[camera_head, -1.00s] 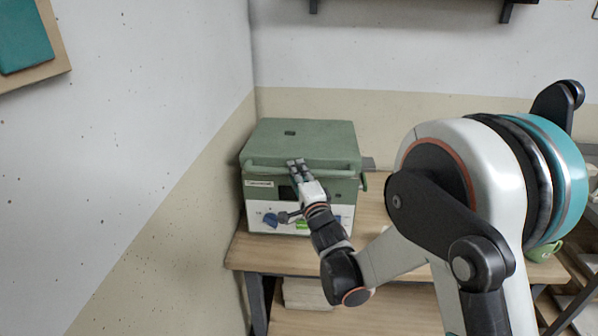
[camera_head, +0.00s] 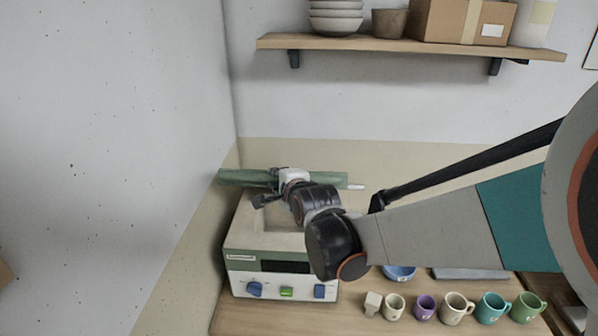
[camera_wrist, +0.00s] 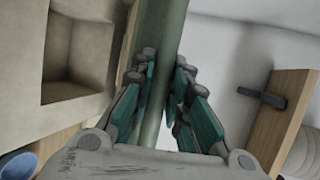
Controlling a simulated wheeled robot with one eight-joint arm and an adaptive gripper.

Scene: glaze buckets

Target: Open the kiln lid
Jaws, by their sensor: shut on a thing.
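The kiln (camera_head: 240,232) stands on the table at the left, with its pale open chamber showing; the chamber also shows in the wrist view (camera_wrist: 82,45). Its green lid (camera_head: 240,178) is raised and seen nearly edge-on above the back of the body. My gripper (camera_head: 284,175) is at the lid's raised edge, partly hidden by my wrist. In the wrist view, my gripper's teal-padded fingers (camera_wrist: 166,80) are shut around the green bar along the lid's edge (camera_wrist: 170,30).
A wall shelf (camera_head: 400,44) with bowls (camera_head: 335,18), a pot (camera_head: 390,23) and a cardboard box (camera_head: 462,20) hangs above and behind. Several mugs (camera_head: 457,308) line the table right of the kiln. A wall is close on the left.

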